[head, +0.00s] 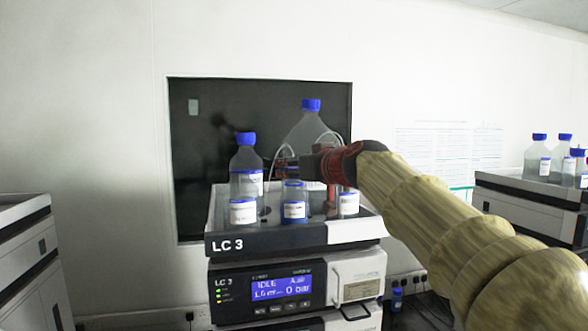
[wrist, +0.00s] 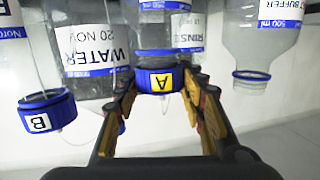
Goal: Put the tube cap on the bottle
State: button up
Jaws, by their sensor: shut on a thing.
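The tube cap (wrist: 160,80) is blue with a yellow "A" tag, between the fingertips of my gripper (wrist: 160,88) in the wrist view. My gripper is shut on it. The picture is upside down there, and a clear bottle neck (wrist: 157,38) with a blue ring shows right against the cap. I cannot tell whether the cap is seated on it. In the head view my gripper (head: 300,166) is over the tray, among the bottles, with thin tubes by it.
A blue cap tagged "B" (wrist: 45,112) sits on a neighbouring bottle. A "WATER" bottle (wrist: 95,45) and a "BUFFER" bottle (wrist: 262,45) stand close on either side. The tray (head: 235,243) tops the LC 3 stack. A tall capped bottle (head: 246,158) stands left of my gripper.

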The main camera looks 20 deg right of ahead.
jog(key=shift+f+b, duration=0.4)
jog(key=shift+b, duration=0.2)
dwell(0.4)
jog(key=o, duration=1.1)
jog(key=shift+c, duration=0.2)
jog(key=v, duration=1.2)
